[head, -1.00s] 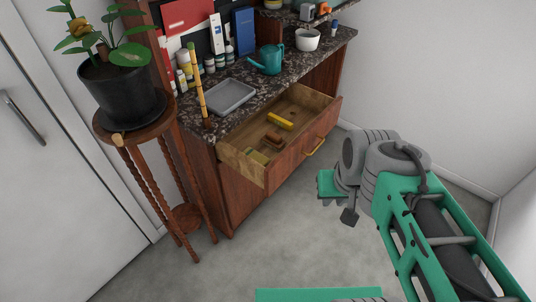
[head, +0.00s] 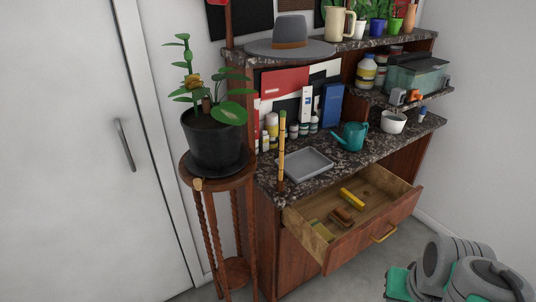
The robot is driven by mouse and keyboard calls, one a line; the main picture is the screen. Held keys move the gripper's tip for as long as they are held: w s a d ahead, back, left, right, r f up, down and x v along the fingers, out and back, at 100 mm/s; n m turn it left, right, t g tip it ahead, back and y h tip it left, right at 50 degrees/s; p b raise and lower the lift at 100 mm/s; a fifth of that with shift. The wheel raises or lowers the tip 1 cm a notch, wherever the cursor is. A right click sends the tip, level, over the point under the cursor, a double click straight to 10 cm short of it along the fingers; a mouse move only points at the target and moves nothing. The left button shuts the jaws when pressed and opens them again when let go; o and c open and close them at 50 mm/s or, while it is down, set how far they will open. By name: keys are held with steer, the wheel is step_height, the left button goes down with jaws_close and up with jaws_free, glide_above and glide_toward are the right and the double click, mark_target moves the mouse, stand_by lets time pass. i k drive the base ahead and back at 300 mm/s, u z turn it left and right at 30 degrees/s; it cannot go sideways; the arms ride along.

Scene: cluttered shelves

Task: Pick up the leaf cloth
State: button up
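No item is clearly recognisable as the leaf cloth. In the open drawer (head: 372,238) lie a flat yellow-green piece (head: 321,230), a small brown piece (head: 342,216) and a yellow bar (head: 352,197); I cannot tell whether one is a cloth. A yellow-orange patch (head: 192,82) shows among the leaves of the potted plant (head: 214,138), and I cannot tell what it is. My gripper (head: 397,284) is only partly in view at the bottom right, low and to the right of the drawer front and apart from it. Its fingers are not clear, and no held thing shows.
The plant stands on a tall wooden stand (head: 235,272) left of the cabinet. The counter (head: 330,178) holds a grey tray (head: 304,164), an upright bamboo stick (head: 281,150), bottles, a teal watering can (head: 351,136) and a white bowl (head: 393,122). A hat (head: 290,46) lies on the upper shelf.

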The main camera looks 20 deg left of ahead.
mark_target(327, 234)
steer(key=k, duration=0.4)
steer(key=u, duration=1.7)
steer(key=i, duration=0.85)
steer(key=z, duration=0.6)
steer(key=i, duration=0.95)
steer(key=z, duration=0.15)
